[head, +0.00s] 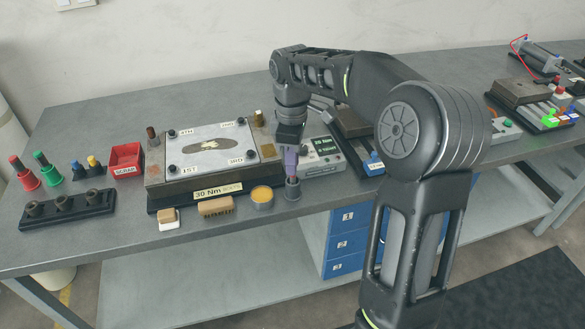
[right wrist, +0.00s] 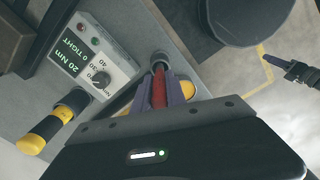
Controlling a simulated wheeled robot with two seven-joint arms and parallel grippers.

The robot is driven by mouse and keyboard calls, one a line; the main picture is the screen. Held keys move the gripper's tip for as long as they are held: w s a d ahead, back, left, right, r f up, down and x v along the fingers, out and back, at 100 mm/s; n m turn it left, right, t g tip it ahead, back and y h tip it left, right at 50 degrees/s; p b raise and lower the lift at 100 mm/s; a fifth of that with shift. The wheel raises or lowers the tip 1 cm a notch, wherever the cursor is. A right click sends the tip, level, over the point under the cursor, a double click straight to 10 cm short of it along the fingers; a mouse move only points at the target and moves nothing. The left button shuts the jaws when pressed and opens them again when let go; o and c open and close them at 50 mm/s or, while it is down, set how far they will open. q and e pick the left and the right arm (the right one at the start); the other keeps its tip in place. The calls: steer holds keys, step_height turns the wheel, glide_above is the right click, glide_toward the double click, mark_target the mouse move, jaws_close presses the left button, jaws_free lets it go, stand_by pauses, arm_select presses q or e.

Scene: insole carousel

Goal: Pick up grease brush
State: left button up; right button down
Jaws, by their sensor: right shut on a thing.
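The grease brush, with a red handle (right wrist: 159,88), stands between my right gripper's purple fingers in the right wrist view. Its far end meets a small grey holder (right wrist: 160,57). In the head view this dark round holder (head: 293,190) is at the bench's front edge, directly below my right gripper (head: 290,172). The gripper points down and is shut on the brush handle, which the fingers hide in the head view. I cannot tell whether the brush has lifted. What looks like my left gripper (right wrist: 272,58) shows small at the right of the wrist view; its opening is unclear.
A grease tin (head: 262,198) and a wooden brush (head: 215,207) are left of the holder. A torque display box (head: 322,155) stands close on the right. The plate fixture (head: 190,180), red bin (head: 126,160) and blue drawers (head: 347,243) are nearby.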

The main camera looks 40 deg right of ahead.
step_height(320, 180, up, 7)
steer(key=shift+r+p, duration=0.2)
steer(key=shift+p, duration=0.15)
steer(key=shift+d, duration=0.1)
stand_by(1.8)
